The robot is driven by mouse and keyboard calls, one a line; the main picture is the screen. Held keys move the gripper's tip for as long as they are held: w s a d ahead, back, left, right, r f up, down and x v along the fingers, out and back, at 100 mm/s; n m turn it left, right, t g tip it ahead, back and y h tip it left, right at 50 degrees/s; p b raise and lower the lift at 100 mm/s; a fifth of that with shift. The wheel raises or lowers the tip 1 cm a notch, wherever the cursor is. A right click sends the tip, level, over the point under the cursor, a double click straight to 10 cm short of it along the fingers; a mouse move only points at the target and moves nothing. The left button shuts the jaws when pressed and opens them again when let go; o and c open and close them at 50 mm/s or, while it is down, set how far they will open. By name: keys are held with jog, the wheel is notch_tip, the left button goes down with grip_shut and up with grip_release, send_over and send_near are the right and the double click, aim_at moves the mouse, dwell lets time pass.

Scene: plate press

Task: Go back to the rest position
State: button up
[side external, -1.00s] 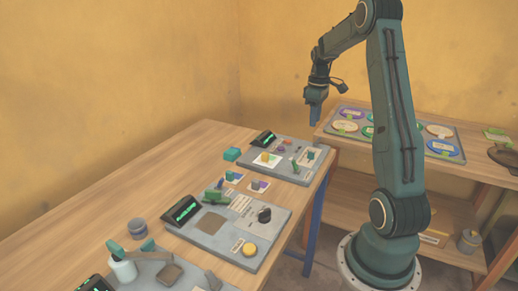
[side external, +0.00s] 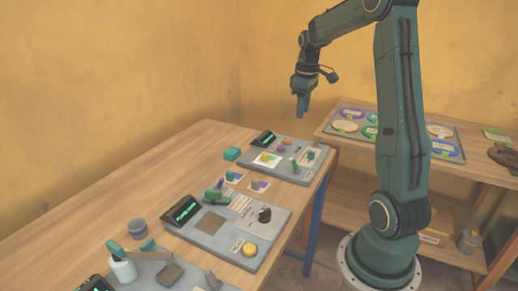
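My gripper (side external: 302,106) hangs in the air above the far end of the wooden table, pointing down. It is above and clear of the far grey panel (side external: 262,145). Its fingers are small and seen from the side, so I cannot tell whether they are open or shut. I see nothing hanging from it.
A middle grey panel (side external: 240,225) has a lit display, a black knob (side external: 264,215) and a yellow button (side external: 249,250). A near panel holds a white bottle (side external: 122,270). A grey jar (side external: 138,229) and a teal block (side external: 231,154) stand on the table. A shelf (side external: 480,165) behind bears a tray with round plates.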

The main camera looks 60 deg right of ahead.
jog(key=s+a+r+t, duration=0.1)
jog(key=a+r, duration=0.3)
jog(key=a, duration=0.6)
jog(key=s+a+r+t, duration=0.1)
jog(key=a+r, duration=0.2)
jog(key=a, duration=0.7)
jog(key=s+a+f+t, duration=0.1)
jog(key=s+a+t, duration=0.2)
jog(key=s+a, duration=0.7)
jog(key=shift+s+a+f+y, duration=0.2)
jog(key=shift+s+a+y, duration=0.15)
jog(key=shift+a, duration=0.95)
